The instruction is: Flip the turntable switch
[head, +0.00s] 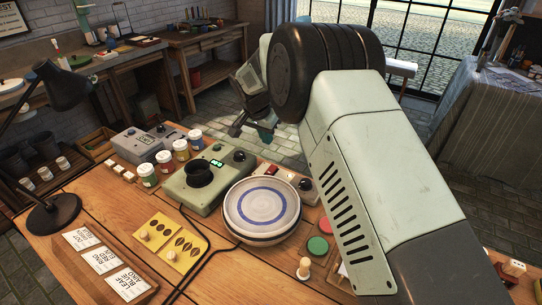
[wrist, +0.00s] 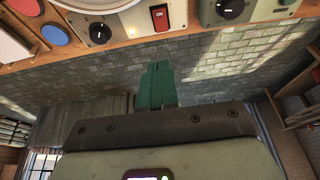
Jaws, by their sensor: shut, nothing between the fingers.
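The turntable (head: 262,208) is a round white disc with a blue ring, on the wooden table. A cream control panel sits just behind it, with a red switch (head: 267,168) on its left and a dark knob (head: 305,184) on its right. The red switch also shows near the top of the wrist view (wrist: 160,17), with the turntable's rim (wrist: 85,3) at the top left. My gripper (head: 265,132) is beyond the table's back edge, apart from the switch. Its teal fingers (wrist: 157,84) are together and empty in the wrist view. I cannot tell the switch's position.
A grey-green machine (head: 205,180) with a black bowl and knob stands left of the turntable. Red and green discs (head: 318,246) and a wooden stamp (head: 304,268) lie at the right. Floor is open behind the table.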

